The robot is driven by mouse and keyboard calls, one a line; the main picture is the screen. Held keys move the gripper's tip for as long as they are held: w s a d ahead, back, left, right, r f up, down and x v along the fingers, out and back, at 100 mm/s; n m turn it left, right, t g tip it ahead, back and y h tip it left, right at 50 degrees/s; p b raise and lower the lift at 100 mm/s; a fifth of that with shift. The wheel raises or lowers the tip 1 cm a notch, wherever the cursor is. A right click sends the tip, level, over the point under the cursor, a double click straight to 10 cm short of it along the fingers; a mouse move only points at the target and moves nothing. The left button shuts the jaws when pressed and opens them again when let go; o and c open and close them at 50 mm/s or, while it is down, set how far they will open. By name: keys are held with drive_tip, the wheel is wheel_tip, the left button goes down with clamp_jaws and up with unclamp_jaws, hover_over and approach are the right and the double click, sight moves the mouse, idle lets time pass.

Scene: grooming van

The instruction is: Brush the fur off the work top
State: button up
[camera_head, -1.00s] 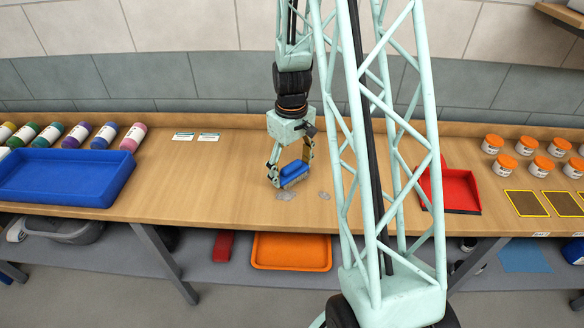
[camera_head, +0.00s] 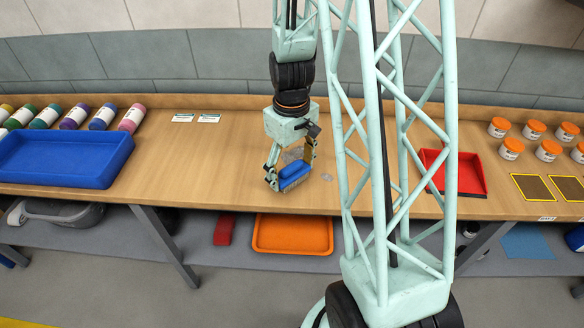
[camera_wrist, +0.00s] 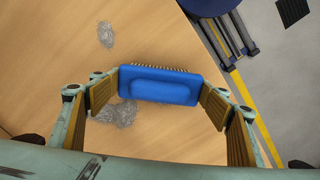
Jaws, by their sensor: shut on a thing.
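My gripper (camera_head: 291,172) is shut on a blue brush (camera_head: 295,170), held crosswise between its two fingers low over the wooden work top (camera_head: 220,160). In the wrist view the blue brush (camera_wrist: 158,85) shows its bristles along the far edge. A grey fur clump (camera_head: 292,155) lies just behind the brush, and a smaller clump (camera_head: 326,177) lies to its right. In the wrist view a fur clump (camera_wrist: 118,113) lies beside the brush and another (camera_wrist: 106,34) lies apart from it. I cannot tell if the bristles touch the top. A red dustpan (camera_head: 460,172) lies to the right.
A blue tray (camera_head: 65,160) and several bottles (camera_head: 103,117) stand on the left. Several orange-lidded jars (camera_head: 511,148) stand on the right. An orange tray (camera_head: 293,235) sits on the shelf below.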

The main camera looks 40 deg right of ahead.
sight(291, 166)
drive_tip(key=shift+s+a+r+p, duration=0.15)
drive_tip(key=shift+r+p, duration=0.1)
drive_tip(key=shift+p, duration=0.05)
wheel_tip(291, 166, up, 4)
drive_tip(key=shift+s+r+p, duration=0.1)
drive_tip(key=shift+r+p, duration=0.1)
drive_tip(key=shift+p, duration=0.55)
drive_tip(key=shift+w+r, duration=0.2)
drive_tip(key=shift+w, duration=0.05)
drive_tip(key=shift+s+r+p, duration=0.2)
drive_tip(key=shift+r+p, duration=0.5)
drive_tip(key=shift+r, duration=0.2)
drive_tip(key=shift+w+r+p, duration=0.15)
drive_tip(key=shift+r+p, duration=0.25)
drive_tip(key=shift+r, duration=0.55)
